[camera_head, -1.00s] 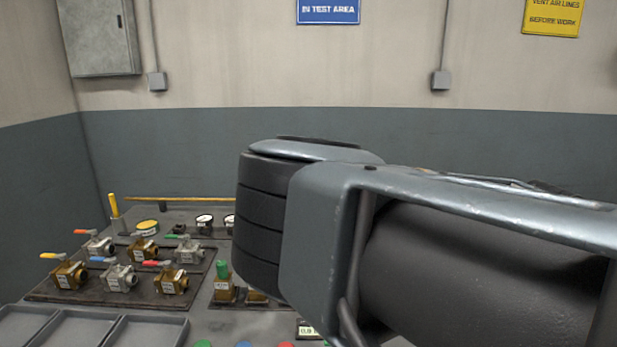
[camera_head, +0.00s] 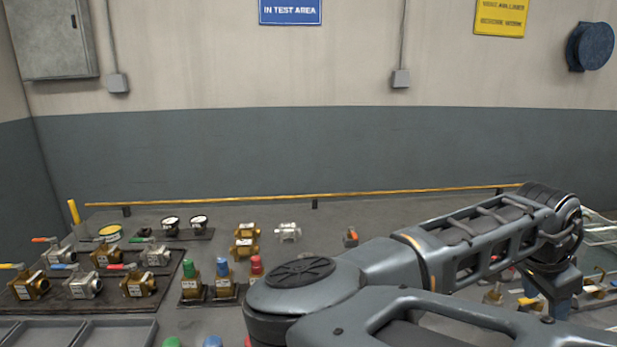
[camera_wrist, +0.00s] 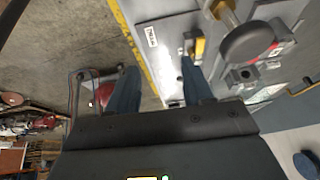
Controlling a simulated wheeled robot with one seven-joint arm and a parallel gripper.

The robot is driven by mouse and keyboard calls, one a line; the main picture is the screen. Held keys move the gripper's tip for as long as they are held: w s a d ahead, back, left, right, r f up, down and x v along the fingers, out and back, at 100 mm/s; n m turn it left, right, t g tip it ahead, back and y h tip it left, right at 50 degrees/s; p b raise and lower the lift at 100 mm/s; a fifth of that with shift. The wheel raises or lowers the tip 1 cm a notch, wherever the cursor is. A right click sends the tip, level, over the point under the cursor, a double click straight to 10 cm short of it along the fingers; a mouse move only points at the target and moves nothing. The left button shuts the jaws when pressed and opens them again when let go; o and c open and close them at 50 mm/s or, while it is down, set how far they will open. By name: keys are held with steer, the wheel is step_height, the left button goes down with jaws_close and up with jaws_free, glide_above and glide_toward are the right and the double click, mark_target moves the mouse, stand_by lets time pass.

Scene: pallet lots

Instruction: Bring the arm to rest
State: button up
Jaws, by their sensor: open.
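My gripper (camera_wrist: 160,84) shows in the wrist view with its two dark blue fingers apart and nothing between them. Below the fingers are the bench's edge, a yellow stripe and the concrete floor. In the head view my arm reaches from the bottom centre to the right side, over the right part of the bench. Its far end bends down there, and the fingertips cannot be made out in that view.
The grey bench (camera_head: 380,212) carries several valves on a dark board (camera_head: 100,297) at left and capped valves (camera_head: 222,280) nearer the middle. A yellow rail (camera_head: 315,196) runs along its back. Small fittings (camera_head: 497,295) lie close to my arm's end.

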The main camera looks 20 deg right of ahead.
steer(key=s+d+r+n+h, duration=0.2)
steer(key=s+d+r+h, duration=0.3)
steer(key=d+r+h, duration=0.5)
step_height(320, 180, up, 6)
steer(key=w+n+t+h, duration=0.3)
steer(key=n+t, duration=0.2)
steer(key=n, duration=0.1)
steer(key=w+a+f+n+t+y, duration=0.1)
steer(key=a+f+n+t+y, duration=0.35)
steer(key=a+n+t, duration=0.35)
steer(key=a+f+n+t+y, duration=0.4)
steer(key=a+f+n, duration=0.15)
steer(key=a, duration=0.45)
steer(key=s+a+f+n+y, duration=0.1)
steer(key=s+a+f+y, duration=0.4)
steer(key=a, duration=0.3)
steer(key=s+a+f+n+y, duration=0.2)
steer(key=s+a+f+y, duration=0.15)
steer(key=s+a, duration=0.45)
steer(key=s+a+m+g+y, duration=0.1)
steer(key=s+a+m, duration=0.2)
steer(key=s+a, duration=0.6)
steer(key=shift+s+a, duration=0.2)
steer(key=shift+s, duration=0.75)
